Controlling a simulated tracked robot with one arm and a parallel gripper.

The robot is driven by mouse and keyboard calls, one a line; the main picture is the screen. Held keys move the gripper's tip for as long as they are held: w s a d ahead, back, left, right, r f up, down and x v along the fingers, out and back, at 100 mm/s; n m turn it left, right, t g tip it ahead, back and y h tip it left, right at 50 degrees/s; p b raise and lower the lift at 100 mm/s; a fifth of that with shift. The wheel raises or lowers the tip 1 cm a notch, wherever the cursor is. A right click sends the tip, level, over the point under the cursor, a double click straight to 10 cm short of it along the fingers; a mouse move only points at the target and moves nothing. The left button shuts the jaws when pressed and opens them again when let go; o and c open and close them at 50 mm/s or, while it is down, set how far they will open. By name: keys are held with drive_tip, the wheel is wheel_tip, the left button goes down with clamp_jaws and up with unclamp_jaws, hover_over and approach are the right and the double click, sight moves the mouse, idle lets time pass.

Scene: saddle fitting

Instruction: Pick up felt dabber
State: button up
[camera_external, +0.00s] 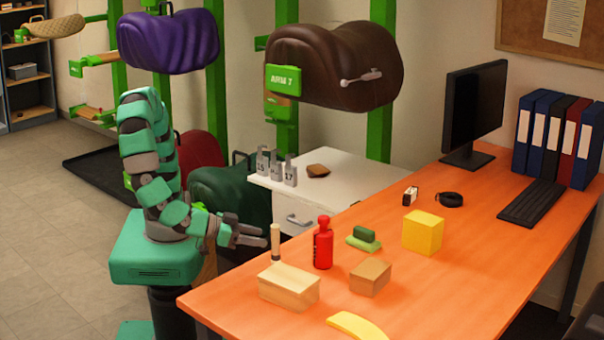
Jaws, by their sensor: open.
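What looks like the felt dabber (276,243), a slim pale wooden stick with a band near its top, stands upright near the left edge of the orange desk. My gripper (262,236) is open and empty, its fingers pointing right toward the dabber's upper part. The fingertips are close to the dabber, but I cannot tell how wide the gap is or whether they line up in depth.
A red bottle (323,243), a wooden block (289,285), a smaller brown block (370,277), a green brush (364,238) and a yellow cube (423,232) stand nearby on the desk (460,290). A white cabinet (345,172) with numbered tags is behind my gripper.

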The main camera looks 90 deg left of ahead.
sight(275, 253)
drive_tip(key=shift+b+x, duration=0.3)
drive_tip(key=shift+x, duration=1.1)
drive_tip(key=shift+w+a+f+b, duration=0.1)
drive_tip(key=shift+w+a+b, duration=0.25)
drive_tip(key=shift+w, duration=0.4)
drive_tip(key=shift+w+a+b, duration=0.25)
drive_tip(key=shift+w+b, duration=0.15)
drive_tip(key=shift+w, duration=0.3)
drive_tip(key=shift+b+x, duration=0.35)
drive_tip(key=shift+x, duration=0.7)
drive_tip(key=shift+d, duration=0.1)
clamp_jaws()
